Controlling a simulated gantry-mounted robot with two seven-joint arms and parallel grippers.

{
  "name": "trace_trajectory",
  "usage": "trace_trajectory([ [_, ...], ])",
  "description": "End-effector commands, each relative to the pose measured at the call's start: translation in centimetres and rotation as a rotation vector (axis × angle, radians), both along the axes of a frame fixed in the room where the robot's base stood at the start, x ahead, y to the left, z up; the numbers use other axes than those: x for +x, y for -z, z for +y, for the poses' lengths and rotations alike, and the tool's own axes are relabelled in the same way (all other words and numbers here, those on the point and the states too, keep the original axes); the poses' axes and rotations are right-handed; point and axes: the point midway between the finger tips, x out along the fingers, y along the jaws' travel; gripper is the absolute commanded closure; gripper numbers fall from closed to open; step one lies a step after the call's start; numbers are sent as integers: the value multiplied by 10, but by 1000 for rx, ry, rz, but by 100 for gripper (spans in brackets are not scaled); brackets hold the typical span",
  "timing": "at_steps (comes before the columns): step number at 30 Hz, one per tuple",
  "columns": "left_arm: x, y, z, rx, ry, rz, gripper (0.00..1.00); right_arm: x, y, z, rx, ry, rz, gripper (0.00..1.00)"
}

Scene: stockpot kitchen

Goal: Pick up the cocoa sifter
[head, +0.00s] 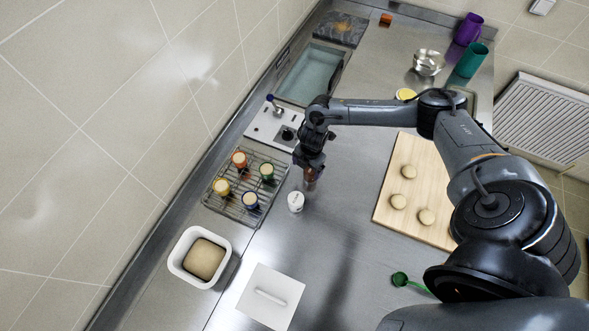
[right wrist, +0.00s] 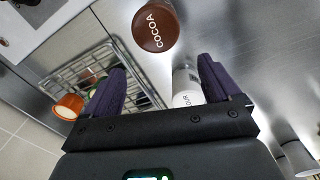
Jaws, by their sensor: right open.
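The cocoa sifter (right wrist: 155,27) has a round brown top lettered COCOA and shows at the top edge of the right wrist view. In the head view a brownish cylinder (head: 311,178), seemingly the same sifter, is partly hidden by my right gripper (head: 309,168). In the right wrist view the gripper (right wrist: 162,82) is open, its dark fingers spread wide. The cocoa sifter appears beyond the fingertips, not clasped between them. A white-topped sifter (right wrist: 187,98) shows near the right finger, its lettering partly hidden; it stands upright in the head view (head: 295,201). My left gripper is not seen.
A white tub (head: 174,264) of dough and a white lid (head: 252,310) lie nearer. A wooden board (head: 384,214) with dough rounds is right. Steel counter between is mostly clear.

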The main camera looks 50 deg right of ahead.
Motion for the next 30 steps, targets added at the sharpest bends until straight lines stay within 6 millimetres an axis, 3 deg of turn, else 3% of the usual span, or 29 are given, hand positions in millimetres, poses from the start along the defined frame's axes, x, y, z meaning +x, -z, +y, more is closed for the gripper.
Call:
trace_trajectory([
  [1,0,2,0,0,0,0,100,-2,-3,-18,-12,19,19,10],
  [3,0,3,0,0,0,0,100,-7,-5,-32,-17,36,43,10],
  [6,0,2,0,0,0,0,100,-10,0,-41,-21,48,60,10],
  [15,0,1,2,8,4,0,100,-10,38,-41,-20,49,61,10],
  [23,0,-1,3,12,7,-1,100,-11,52,-40,-20,48,61,10],
  [30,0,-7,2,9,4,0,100,-12,82,-36,-21,48,61,10],
])
